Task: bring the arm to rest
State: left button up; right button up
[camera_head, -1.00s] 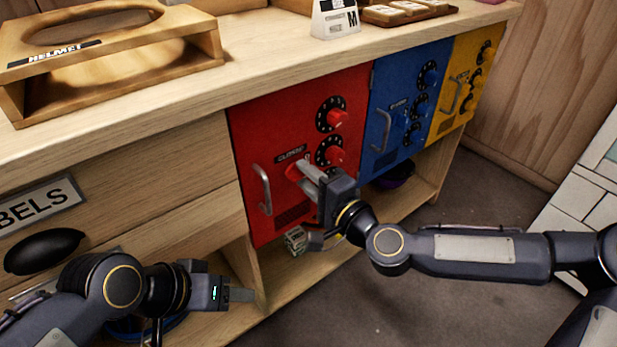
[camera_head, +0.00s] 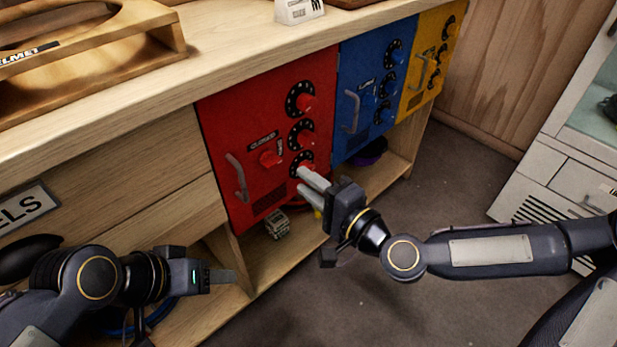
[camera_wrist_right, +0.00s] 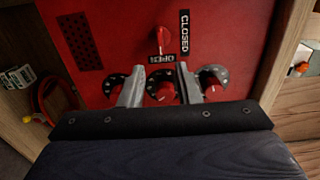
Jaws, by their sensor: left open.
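My right gripper (camera_head: 306,182) is open and empty in front of the red door (camera_head: 222,125), by its lowest dial (camera_head: 300,162). In the right wrist view its two fingers (camera_wrist_right: 160,90) stand apart, with the middle dial (camera_wrist_right: 160,92) seen between them; contact cannot be told. The door's red knob (camera_head: 270,158) is clear of the fingers. My left gripper (camera_head: 222,277) is open at the lower left, in front of the shelf opening.
Blue (camera_head: 372,85) and yellow (camera_head: 428,55) doors stand to the right of the red one. A wooden helmet stand (camera_head: 90,55) is on the counter. A small tagged item (camera_head: 277,224) and a purple item (camera_head: 370,153) lie on the lower shelf. Open floor lies right, before a white cabinet (camera_head: 560,160).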

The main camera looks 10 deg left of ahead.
jog(key=s+d+f+n+g+h, duration=0.45)
jog(key=d+f+n+h, duration=0.35)
jog(key=d, duration=0.4)
jog(key=s+d+r+m+h, duration=0.2)
jog(key=s+d+r+h, duration=0.15)
jog(key=s+d, duration=1.05)
notch_tip(320, 180, up, 36)
jog(key=d+y+p, duration=0.1)
jog(key=p, duration=3.5)
jog(key=shift+w+g, duration=0.15)
jog(key=shift+g, duration=0.3)
